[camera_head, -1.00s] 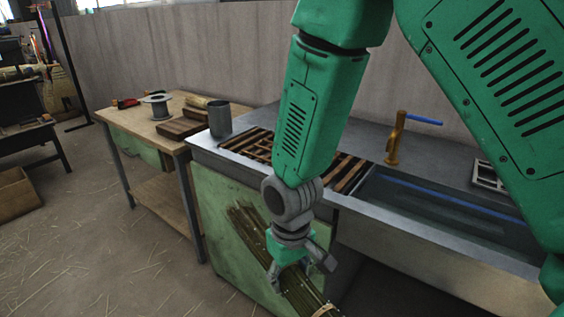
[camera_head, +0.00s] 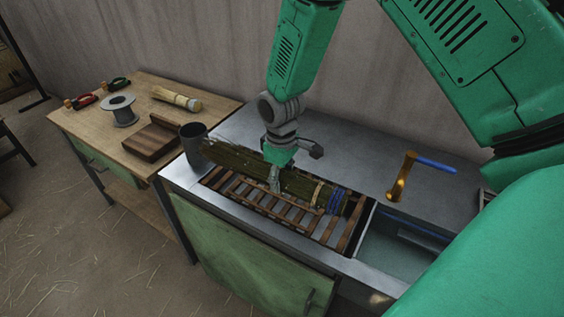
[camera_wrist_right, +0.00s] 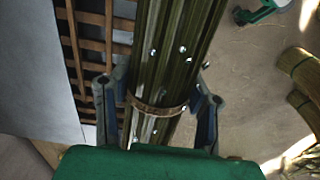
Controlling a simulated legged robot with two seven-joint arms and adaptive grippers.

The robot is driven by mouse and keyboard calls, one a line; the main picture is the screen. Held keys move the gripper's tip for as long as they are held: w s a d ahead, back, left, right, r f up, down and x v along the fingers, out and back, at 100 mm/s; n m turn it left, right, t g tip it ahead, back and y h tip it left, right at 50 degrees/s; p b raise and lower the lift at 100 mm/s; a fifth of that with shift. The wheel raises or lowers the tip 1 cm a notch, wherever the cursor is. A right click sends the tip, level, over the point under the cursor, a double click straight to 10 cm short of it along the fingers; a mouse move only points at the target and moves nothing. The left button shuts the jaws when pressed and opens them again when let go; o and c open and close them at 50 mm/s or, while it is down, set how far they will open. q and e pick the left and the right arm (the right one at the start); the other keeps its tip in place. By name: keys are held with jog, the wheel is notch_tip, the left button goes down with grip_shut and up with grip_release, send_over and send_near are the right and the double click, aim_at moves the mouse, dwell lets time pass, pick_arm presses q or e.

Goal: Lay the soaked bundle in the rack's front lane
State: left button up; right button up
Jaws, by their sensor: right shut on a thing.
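The bundle (camera_head: 302,185) is a long sheaf of dark green, wet-looking stems with a pale tie and a blue-bound end at the right. It also shows in the wrist view (camera_wrist_right: 170,50), with droplets on it. My right gripper (camera_head: 275,181) is shut around its middle from above, with one finger on each side. The slatted wooden rack (camera_head: 262,206) is set in the metal counter, and its front slats show below the bundle. The bundle lies lengthwise over the rack and hides its back part. The head view does not settle its height. My left gripper is not in view.
A grey cup (camera_head: 194,146) stands at the rack's left end, close to the bundle's loose end. The water basin (camera_head: 395,250) and brass tap (camera_head: 403,177) are at the right. A wooden table (camera_head: 85,125) with a spool (camera_head: 122,112) and wooden blocks adjoins at the left.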

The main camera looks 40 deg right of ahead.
jog(key=shift+s+f+b, duration=0.15)
jog(key=shift+f+b, duration=0.25)
jog(key=shift+b, duration=0.1)
jog(key=shift+f+b, duration=0.35)
jog(key=shift+f, duration=0.05)
jog(key=b, duration=0.6)
send_over(283, 210)
jog(key=f, duration=0.6)
jog(key=shift+d+f, duration=0.15)
jog(key=shift+d, duration=0.2)
jog(key=shift+a+f, duration=0.4)
jog(key=shift+f, duration=0.4)
jog(key=shift+d, duration=0.4)
jog(key=shift+f, duration=0.1)
jog(key=o, duration=1.3)
jog(key=shift+c, duration=0.2)
jog(key=shift+a, duration=0.2)
jog(key=shift+a, duration=0.1)
